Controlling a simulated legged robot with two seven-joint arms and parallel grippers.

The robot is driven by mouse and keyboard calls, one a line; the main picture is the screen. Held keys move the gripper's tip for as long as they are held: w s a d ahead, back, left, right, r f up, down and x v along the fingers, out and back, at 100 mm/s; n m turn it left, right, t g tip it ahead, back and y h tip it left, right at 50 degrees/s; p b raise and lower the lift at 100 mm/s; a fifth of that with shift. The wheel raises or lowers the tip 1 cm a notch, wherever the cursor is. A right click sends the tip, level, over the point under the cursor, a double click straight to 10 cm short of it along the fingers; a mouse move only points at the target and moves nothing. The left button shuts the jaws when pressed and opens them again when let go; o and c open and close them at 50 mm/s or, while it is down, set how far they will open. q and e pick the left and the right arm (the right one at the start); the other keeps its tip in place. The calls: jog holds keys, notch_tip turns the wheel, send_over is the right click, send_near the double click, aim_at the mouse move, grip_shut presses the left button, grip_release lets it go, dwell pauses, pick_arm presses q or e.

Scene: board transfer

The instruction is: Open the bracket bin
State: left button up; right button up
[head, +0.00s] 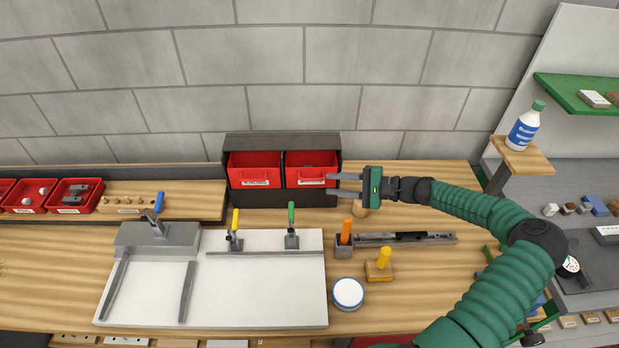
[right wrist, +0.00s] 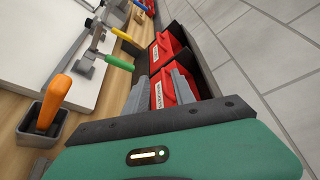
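Two red bins sit side by side in a dark case (head: 280,140) against the wall: a left bin (head: 254,165) and a right bin (head: 311,160). Both have front labels too small to read, so I cannot tell which is the bracket bin. Both look pushed in. My right gripper (head: 330,184) is open and empty, its two fingers pointing left at the right bin's front edge. In the right wrist view the spread fingers (right wrist: 160,82) frame the nearer red bin (right wrist: 163,93); contact is unclear. My left gripper is out of view.
A white board (head: 265,290) with clamps lies in front of the case. An orange-handled tool (head: 346,228), a yellow-handled block (head: 381,262) and a round white tub (head: 348,292) stand right of it. Small red trays (head: 73,208) hold parts at left. A bottle (head: 525,128) stands right.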

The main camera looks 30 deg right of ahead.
aim_at(316, 180)
jog(key=w, duration=0.1)
jog(key=w+f, duration=0.1)
jog(key=w+p, duration=0.1)
jog(key=w, duration=0.1)
jog(key=shift+a+f, duration=0.35)
jog(key=shift+f, duration=0.05)
jog(key=shift+w+d+f, duration=0.3)
jog(key=shift+w+f, duration=0.3)
jog(key=shift+w, duration=0.25)
jog(key=a, duration=0.1)
jog(key=w+a, duration=0.1)
jog(key=a, duration=0.1)
jog(key=shift+w+a, duration=0.25)
jog(key=shift+a, duration=0.05)
jog(key=shift+c, duration=2.1)
jog(key=shift+s+r, duration=0.1)
jog(key=shift+c, duration=1.1)
jog(key=shift+s+d, duration=0.15)
jog(key=shift+d, duration=0.3)
grip_shut()
jog(key=shift+d, duration=0.5)
jog(key=shift+a, duration=0.3)
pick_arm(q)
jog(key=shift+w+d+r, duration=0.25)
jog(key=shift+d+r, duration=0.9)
